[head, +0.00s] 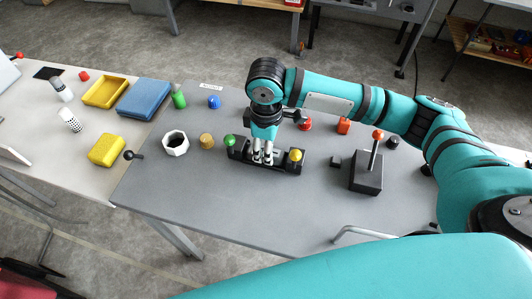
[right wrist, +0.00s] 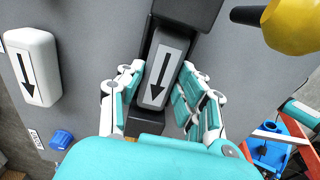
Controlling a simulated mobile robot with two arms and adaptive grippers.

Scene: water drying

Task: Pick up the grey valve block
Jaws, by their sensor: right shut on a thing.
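The grey valve block (right wrist: 160,75) shows in the right wrist view as a grey piece with a black arrow on its face, set against black parts. My right gripper (right wrist: 155,95) has its fingers on both sides of it and is shut on it. In the head view the right gripper (head: 262,157) points down at the black base (head: 280,165), between a green knob (head: 229,140) and a yellow knob (head: 295,155). The block itself is hidden there by the fingers. My left gripper is not in view.
A white block with an arrow (right wrist: 33,65) lies to the left in the right wrist view. On the grey table stand a black box with an orange-topped lever (head: 367,180), a white octagonal cup (head: 175,143) and a tan cylinder (head: 207,140). The front left of the table is clear.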

